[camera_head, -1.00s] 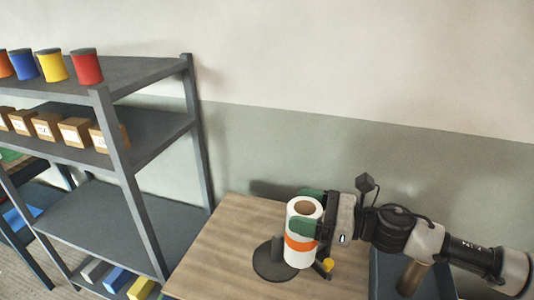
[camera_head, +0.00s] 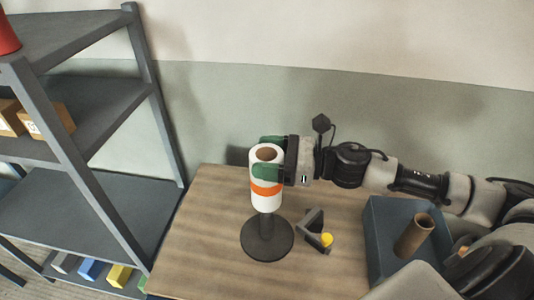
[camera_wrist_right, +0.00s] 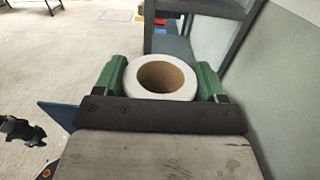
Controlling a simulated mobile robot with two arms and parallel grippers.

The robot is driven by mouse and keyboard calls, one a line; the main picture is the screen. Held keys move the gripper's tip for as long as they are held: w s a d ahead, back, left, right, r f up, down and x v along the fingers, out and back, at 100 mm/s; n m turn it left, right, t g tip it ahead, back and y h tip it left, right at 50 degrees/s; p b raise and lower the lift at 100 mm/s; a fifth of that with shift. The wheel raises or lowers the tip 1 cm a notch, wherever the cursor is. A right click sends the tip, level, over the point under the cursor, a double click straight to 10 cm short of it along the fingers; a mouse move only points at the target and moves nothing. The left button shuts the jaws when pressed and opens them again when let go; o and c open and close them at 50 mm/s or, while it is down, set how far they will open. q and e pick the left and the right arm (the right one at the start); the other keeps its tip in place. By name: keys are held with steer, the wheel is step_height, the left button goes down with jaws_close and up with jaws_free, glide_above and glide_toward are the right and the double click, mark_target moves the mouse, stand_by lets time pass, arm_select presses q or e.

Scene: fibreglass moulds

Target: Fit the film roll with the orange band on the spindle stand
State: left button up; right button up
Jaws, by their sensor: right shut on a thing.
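The white film roll with the orange band (camera_head: 266,203) is upright above the table. My right gripper (camera_head: 267,172), with green finger pads, is shut around its upper part. In the right wrist view the roll's open cardboard core (camera_wrist_right: 160,77) shows between the green fingers (camera_wrist_right: 160,80). The spindle stand (camera_head: 267,243), a dark round base with a short post, stands on the table directly below the roll in the head view. The post's top is hidden by the roll, so I cannot tell whether it is inside the core. My left gripper is not in view.
A dark wedge-shaped object with a yellow knob (camera_head: 326,239) is right of the stand. A blue-grey bin (camera_head: 376,246) holding a brown tube (camera_head: 414,234) is farther right. A grey shelf (camera_head: 100,122) stands left. The wooden table (camera_head: 205,235) is clear left of the stand.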

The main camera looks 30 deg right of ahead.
arm_select(q)
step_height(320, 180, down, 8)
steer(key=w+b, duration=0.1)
steer(key=b, duration=0.6)
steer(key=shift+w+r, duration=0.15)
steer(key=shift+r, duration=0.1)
arm_select(e)
steer(key=shift+s+f, duration=0.1)
steer(key=shift+f, duration=4.2)
arm_select(q)
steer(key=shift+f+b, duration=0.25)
steer(key=shift+b, duration=0.15)
arm_select(e)
steer(key=shift+f, duration=0.25)
steer(key=shift+f+b, duration=2.65)
steer(key=shift+b, duration=0.05)
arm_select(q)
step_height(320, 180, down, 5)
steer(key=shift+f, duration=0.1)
arm_select(e)
steer(key=o, duration=1.6)
